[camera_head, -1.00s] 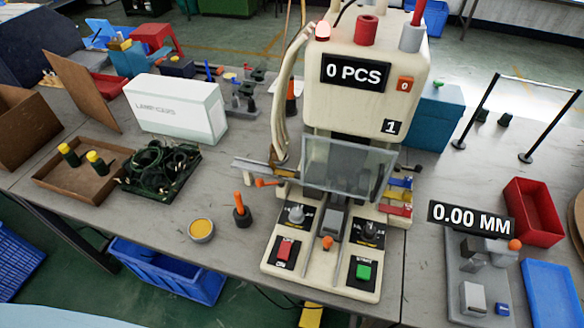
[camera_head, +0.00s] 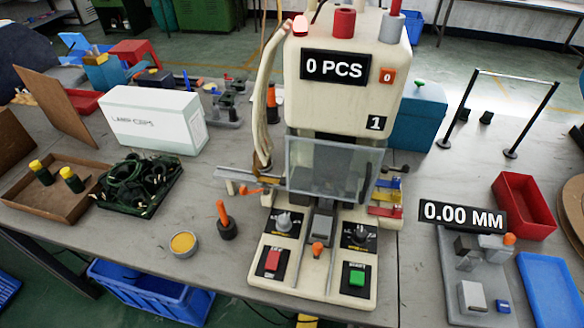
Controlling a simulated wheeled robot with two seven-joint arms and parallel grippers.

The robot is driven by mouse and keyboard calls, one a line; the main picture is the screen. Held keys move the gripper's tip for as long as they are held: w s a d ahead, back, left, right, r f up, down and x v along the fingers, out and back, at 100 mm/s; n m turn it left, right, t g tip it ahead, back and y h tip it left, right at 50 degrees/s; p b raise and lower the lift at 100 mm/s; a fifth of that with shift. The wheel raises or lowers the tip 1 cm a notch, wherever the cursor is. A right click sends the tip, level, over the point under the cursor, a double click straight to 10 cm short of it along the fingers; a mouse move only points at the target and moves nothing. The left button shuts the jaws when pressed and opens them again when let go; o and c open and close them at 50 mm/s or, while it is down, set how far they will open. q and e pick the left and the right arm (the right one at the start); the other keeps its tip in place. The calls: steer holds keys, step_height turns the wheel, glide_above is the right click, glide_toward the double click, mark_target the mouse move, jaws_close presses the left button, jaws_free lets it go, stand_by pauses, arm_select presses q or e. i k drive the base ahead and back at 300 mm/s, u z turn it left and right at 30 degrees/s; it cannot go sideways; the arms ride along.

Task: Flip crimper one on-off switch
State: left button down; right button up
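Crimper one (camera_head: 345,100) is the cream machine in the middle of the table, marked "1" and showing "0 PCS". On its front base are a red rocker switch (camera_head: 272,260) at the left and a green button (camera_head: 356,278) at the right. The small lettering by the switch is too blurred to read surely. A clear guard (camera_head: 328,170) covers the crimping area. Neither of my grippers is in view.
An orange-handled tool (camera_head: 224,220) and a round yellow tin (camera_head: 184,243) stand left of the crimper. A gauge (camera_head: 475,270) reading "0.00 MM", a red bin (camera_head: 522,207) and a blue tray (camera_head: 550,290) lie to the right. A dark cable tray (camera_head: 140,184) is farther left.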

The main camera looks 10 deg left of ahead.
mark_target(273, 257)
steer(key=k, duration=1.25)
steer(key=z, duration=0.3)
steer(key=i, duration=0.8)
steer(key=u, duration=0.3)
